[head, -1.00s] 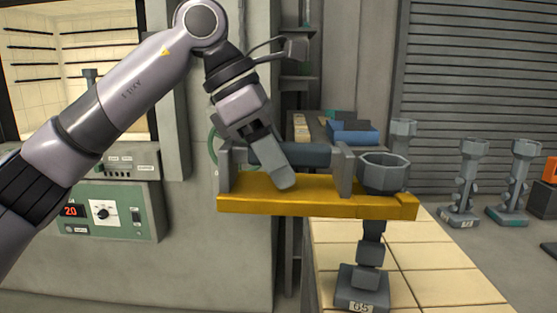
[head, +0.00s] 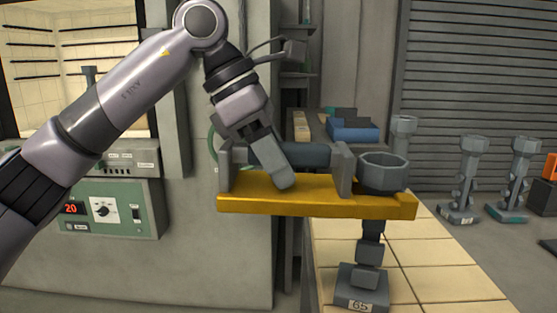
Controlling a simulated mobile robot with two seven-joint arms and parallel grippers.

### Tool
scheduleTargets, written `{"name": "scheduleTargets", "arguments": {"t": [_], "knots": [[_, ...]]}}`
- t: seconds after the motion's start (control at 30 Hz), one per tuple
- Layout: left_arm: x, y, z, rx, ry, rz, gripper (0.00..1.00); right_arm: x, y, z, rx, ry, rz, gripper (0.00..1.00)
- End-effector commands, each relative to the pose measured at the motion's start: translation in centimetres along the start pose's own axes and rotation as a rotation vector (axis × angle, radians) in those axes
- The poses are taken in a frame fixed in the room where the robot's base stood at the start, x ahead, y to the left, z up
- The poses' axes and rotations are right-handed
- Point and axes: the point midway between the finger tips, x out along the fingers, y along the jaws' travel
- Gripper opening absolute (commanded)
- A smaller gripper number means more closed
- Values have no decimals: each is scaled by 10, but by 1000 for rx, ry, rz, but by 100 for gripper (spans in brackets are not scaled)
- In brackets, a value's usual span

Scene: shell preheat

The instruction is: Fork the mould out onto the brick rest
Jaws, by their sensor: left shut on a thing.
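My left gripper (head: 272,172) is shut on the grey crossbar handle (head: 315,154) of a yellow fork (head: 300,197). A grey mould (head: 382,172) with an octagonal cup stands upright at the fork's right end, its cup just above the yellow bar. Its stem runs down below the bar to a square foot marked 65 (head: 361,288). The foot is over or on the tan brick surface (head: 415,270); I cannot tell whether it touches. How the fork's prongs sit around the stem is hidden. My right gripper is not in view.
Several similar grey moulds (head: 467,178) stand at the right by a ribbed shutter (head: 480,90). A furnace with a lit opening (head: 75,50) and a green control panel (head: 105,208) reading 20 is at the left. A blue block (head: 353,130) lies behind the fork.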

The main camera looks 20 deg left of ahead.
Motion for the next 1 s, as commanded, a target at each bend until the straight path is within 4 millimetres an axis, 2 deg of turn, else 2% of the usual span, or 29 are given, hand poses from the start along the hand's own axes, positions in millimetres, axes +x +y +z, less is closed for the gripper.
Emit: {"name": "scheduleTargets", "arguments": {"t": [1.0], "knots": [[15, 0, -8, 1, -3, 1, 0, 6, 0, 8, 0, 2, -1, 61]]}}
